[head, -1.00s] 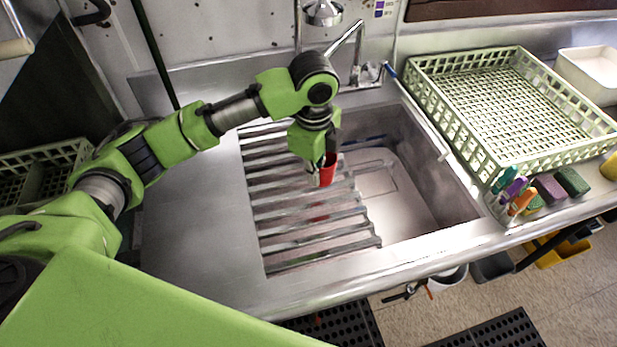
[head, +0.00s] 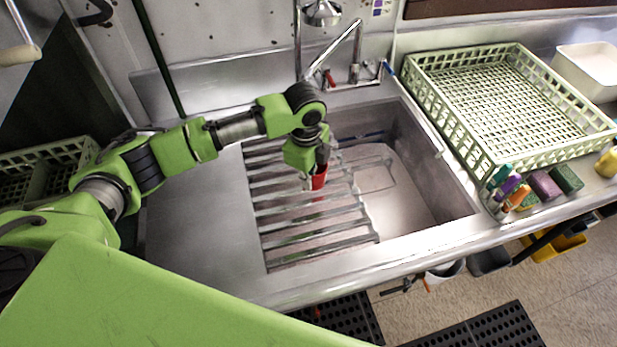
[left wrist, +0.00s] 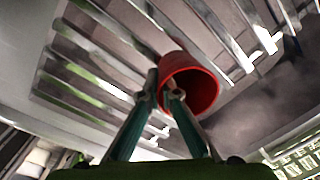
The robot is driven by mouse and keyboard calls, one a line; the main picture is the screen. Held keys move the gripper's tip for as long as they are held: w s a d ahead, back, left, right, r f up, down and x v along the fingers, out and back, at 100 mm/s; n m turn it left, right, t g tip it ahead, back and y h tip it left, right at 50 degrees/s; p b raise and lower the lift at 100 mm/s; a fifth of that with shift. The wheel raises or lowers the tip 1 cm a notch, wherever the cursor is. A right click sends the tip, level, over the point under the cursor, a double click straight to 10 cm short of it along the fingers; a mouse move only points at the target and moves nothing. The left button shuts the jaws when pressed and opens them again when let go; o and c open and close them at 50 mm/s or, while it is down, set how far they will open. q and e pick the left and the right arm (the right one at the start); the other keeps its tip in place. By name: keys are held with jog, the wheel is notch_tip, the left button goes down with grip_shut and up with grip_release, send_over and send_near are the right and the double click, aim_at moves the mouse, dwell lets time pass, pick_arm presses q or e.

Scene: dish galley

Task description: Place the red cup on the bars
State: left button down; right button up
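The red cup (head: 319,181) is at my left gripper (head: 313,176), over the right part of the metal bars (head: 308,221) that span the sink's left side. In the left wrist view the cup (left wrist: 205,88) shows its open mouth toward the camera. One fingertip is inside the mouth and the other is outside, with the wall pinched between them (left wrist: 163,95). The cup's base is close above the bars or touching them; I cannot tell which. The gripper hides part of the cup in the head view. My right gripper is not in view.
The sink basin (head: 425,200) is open to the right of the bars. A faucet (head: 354,70) stands behind. A pale green rack (head: 478,153) is at right, with sponges (head: 545,186) and small colored items in front. Bare steel counter (head: 195,225) lies left of the bars.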

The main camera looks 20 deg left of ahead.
pick_arm(q)
jog(key=c, duration=2.3)
grip_release()
jog(key=r, duration=0.4)
jog(key=r+b, duration=0.1)
jog(key=r, duration=0.3)
jog(key=r+b, duration=0.1)
jog(key=r, duration=0.3)
jog(key=shift+s+r, duration=0.15)
jog(key=shift+s, duration=0.25)
